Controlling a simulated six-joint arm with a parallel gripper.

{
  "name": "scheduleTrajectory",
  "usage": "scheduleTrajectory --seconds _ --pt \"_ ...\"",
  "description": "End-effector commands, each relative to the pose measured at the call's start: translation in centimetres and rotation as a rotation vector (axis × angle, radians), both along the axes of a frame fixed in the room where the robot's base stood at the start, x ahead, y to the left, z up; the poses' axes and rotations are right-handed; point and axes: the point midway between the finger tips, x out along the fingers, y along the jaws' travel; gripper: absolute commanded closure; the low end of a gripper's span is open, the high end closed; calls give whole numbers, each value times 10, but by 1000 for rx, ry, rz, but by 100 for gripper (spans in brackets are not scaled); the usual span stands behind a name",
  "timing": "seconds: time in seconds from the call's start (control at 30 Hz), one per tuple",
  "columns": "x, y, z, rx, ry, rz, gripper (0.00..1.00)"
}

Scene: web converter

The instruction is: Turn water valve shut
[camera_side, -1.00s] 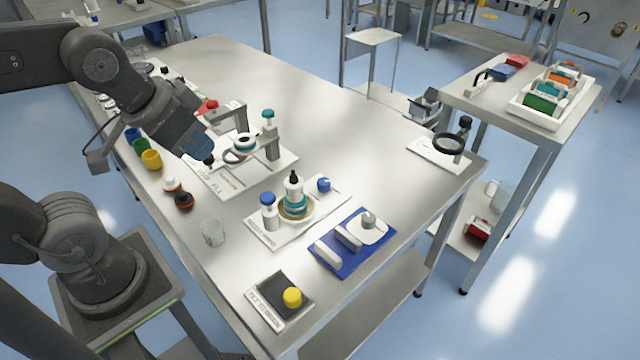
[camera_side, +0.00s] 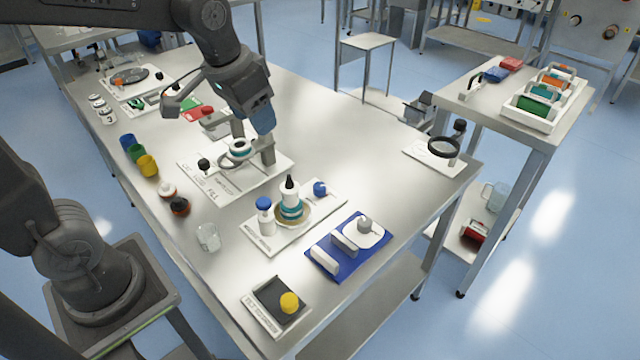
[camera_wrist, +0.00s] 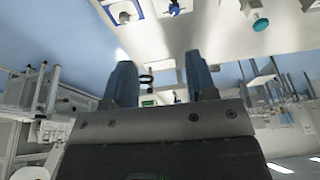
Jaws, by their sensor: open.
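The white plate marked FILL (camera_side: 222,191) carries a grey post (camera_side: 267,152), a ring holder with a teal-edged cup (camera_side: 238,148) and a small black knob (camera_side: 204,163). The teal knob that tops the post is hidden behind my gripper in the side view. A teal round knob (camera_wrist: 261,25) on a pale stem shows at upper right in the wrist view. I cannot tell for certain which part is the water valve. My gripper (camera_side: 263,130) hangs over the post, pointing down. In the wrist view my gripper (camera_wrist: 160,78) has its fingers apart, with nothing held between them.
A plate with bottles and a blue knob (camera_side: 320,188) lies nearer the front, beside a blue tray (camera_side: 328,263). Coloured cups (camera_side: 147,166) and a clear glass (camera_side: 207,237) line the left edge. The table's right middle (camera_side: 350,140) is clear.

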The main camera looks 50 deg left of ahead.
Motion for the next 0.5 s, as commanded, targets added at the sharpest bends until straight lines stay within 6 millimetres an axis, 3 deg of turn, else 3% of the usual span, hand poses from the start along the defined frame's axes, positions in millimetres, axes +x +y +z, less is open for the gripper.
scheduleTrajectory --seconds 0.1,0.3,0.5 --pt "44 5 -17 3 71 -9 40" --pt "110 15 -61 5 178 -27 40" --pt "156 25 -114 2 265 -44 40"
